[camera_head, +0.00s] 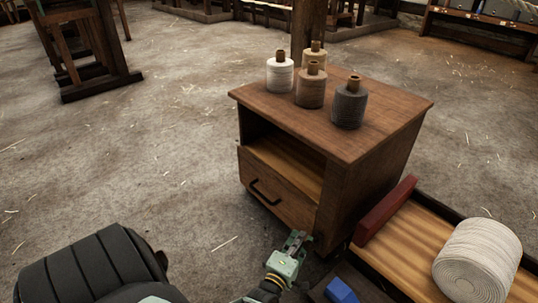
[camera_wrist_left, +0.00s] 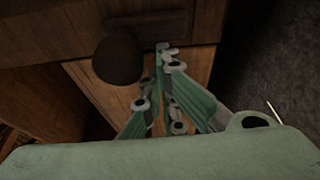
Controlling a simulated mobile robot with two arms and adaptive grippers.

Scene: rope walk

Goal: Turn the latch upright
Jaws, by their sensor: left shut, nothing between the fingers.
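My left gripper (camera_head: 297,240) is at the lower right front corner of the wooden cabinet (camera_head: 340,195) in the head view. In the left wrist view its fingers (camera_wrist_left: 167,52) are shut and empty, with their tips close to a dark wooden edge. A dark rounded knob-like piece (camera_wrist_left: 118,60) shows just left of the fingertips; it may be the latch, but its shape and angle are too dark to tell. Whether the fingers touch it is unclear. No latch can be made out in the head view. My right gripper is not in view.
Several thread spools (camera_head: 310,88) stand on the cabinet top. Its drawer (camera_head: 278,200) with a black handle is shut below an open shelf. At right, a large rope spool (camera_head: 478,262) lies on a wooden tray (camera_head: 405,240) with a red bar (camera_head: 385,212).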

